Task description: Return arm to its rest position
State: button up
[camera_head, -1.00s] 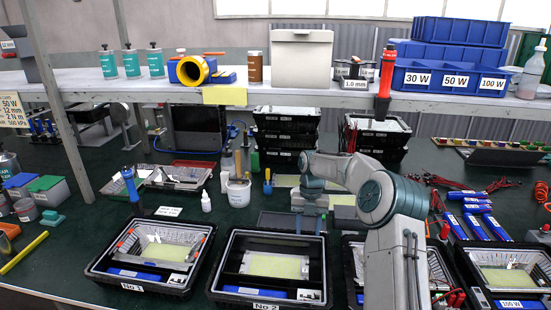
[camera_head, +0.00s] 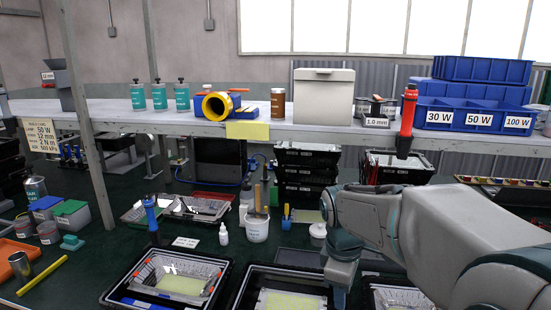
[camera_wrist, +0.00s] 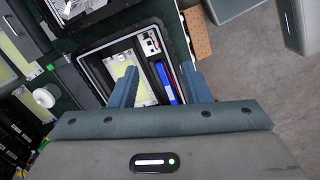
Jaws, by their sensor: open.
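My arm stretches in from the lower right in the head view, with its wrist bent down. My gripper (camera_wrist: 158,72) is open in the wrist view, its two blue-grey fingers apart with nothing between them. Beyond the fingers, and apart from them as far as I can tell, is a black tray (camera_wrist: 88,62) holding a housing with a pale yellow panel (camera_wrist: 118,68) and a blue part (camera_wrist: 165,82). In the head view the fingers (camera_head: 340,299) are mostly cut off by the bottom edge.
Black trays stand along the bench front: a left one (camera_head: 222,277), a middle one (camera_head: 247,279) and one partly behind my arm. A shelf (camera_head: 240,128) crosses above the bench, with blue bins (camera_head: 470,105) and a red-handled tool (camera_head: 407,112) at its right. Grey floor (camera_wrist: 245,75) shows beside the bench.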

jog(key=s+f+m+t+y, duration=0.1)
jog(key=s+m+t, duration=0.1)
jog(key=s+m, duration=1)
jog(key=shift+s+d+f+m, duration=0.3)
jog(key=shift+s+d+f, duration=0.15)
jog(key=shift+s, duration=0.55)
dwell(1.1)
